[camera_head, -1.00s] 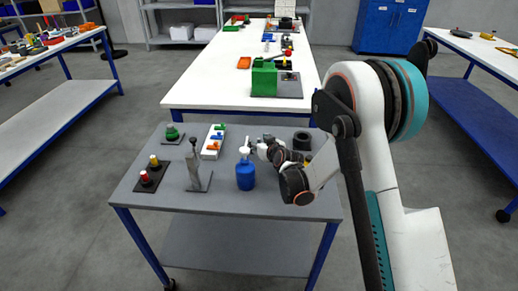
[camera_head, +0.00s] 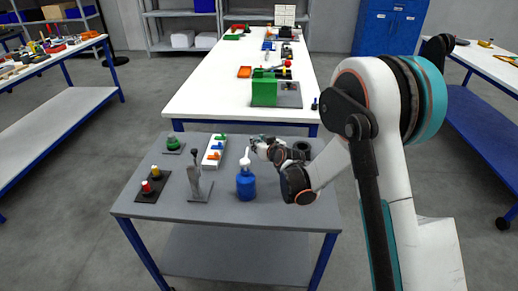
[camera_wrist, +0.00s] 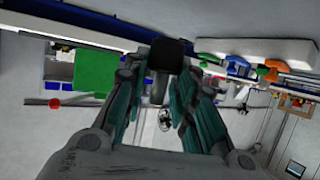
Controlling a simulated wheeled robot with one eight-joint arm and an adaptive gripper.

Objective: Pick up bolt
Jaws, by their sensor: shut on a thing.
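The bolt (camera_wrist: 168,55) shows in the wrist view as a dark, block-like head between my fingertips, with a short grey shank below it. My gripper (camera_wrist: 165,72) is shut on it, one teal-and-black finger on each side. In the head view my gripper (camera_head: 256,144) is over the grey cart's back half, just right of the blue bottle's white top. The bolt cannot be made out there.
The grey cart (camera_head: 225,206) carries a blue bottle (camera_head: 245,185), a grey upright stand (camera_head: 196,180), a white rack with coloured pieces (camera_head: 213,152), button boxes and a dark ring (camera_head: 302,147). A long white table (camera_head: 215,95) stands behind, with a green block (camera_head: 264,90).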

